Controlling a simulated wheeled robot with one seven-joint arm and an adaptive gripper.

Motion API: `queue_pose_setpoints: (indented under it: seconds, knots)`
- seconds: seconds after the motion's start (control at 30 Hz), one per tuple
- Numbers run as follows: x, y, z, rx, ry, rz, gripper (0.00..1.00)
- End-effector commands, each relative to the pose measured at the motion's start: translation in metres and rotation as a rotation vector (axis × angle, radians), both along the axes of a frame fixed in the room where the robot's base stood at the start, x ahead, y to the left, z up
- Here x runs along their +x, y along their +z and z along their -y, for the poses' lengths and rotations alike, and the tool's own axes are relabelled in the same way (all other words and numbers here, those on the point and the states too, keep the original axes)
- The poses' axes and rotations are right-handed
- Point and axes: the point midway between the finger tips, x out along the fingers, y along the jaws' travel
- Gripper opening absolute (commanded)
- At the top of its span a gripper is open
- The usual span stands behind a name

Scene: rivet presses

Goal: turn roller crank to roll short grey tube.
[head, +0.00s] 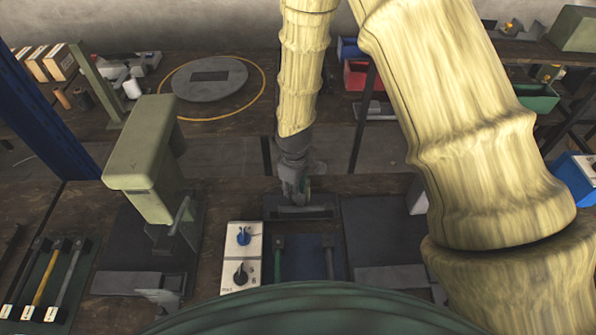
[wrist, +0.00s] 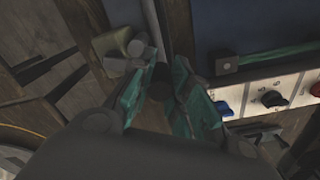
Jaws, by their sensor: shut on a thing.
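My gripper (head: 297,195) points down over a dark block (head: 300,212) at the back of the middle station, taken to be the roller. In the wrist view my gripper (wrist: 172,92) has its green-padded fingers closed around a dark round handle (wrist: 158,88), which I take to be the roller crank's. The rest of the crank is hidden by the fingers. A grey cylindrical piece (wrist: 141,48) lies just beyond the fingers, beside a tan block. I cannot tell whether it is the short grey tube. The head view does not show the tube clearly.
A white control box (head: 242,256) with a blue and a black knob stands in front left of my gripper. A green press (head: 145,155) rises to the left. Handled tools lie in a rack (head: 45,285) at far left. A dark plate (head: 383,232) lies to the right.

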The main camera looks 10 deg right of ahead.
Motion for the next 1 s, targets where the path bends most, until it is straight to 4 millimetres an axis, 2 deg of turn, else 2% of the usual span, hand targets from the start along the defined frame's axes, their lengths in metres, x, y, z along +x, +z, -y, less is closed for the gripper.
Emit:
queue_pose_setpoints:
  seconds: [0.27, 0.63, 1.0]
  knots:
    - [0.004, -0.001, -0.010, 0.002, 0.001, -0.002, 0.10]
    - [0.023, -0.001, -0.026, 0.003, 0.003, -0.003, 0.08]
    - [0.038, -0.001, -0.031, 0.004, 0.002, 0.000, 0.09]
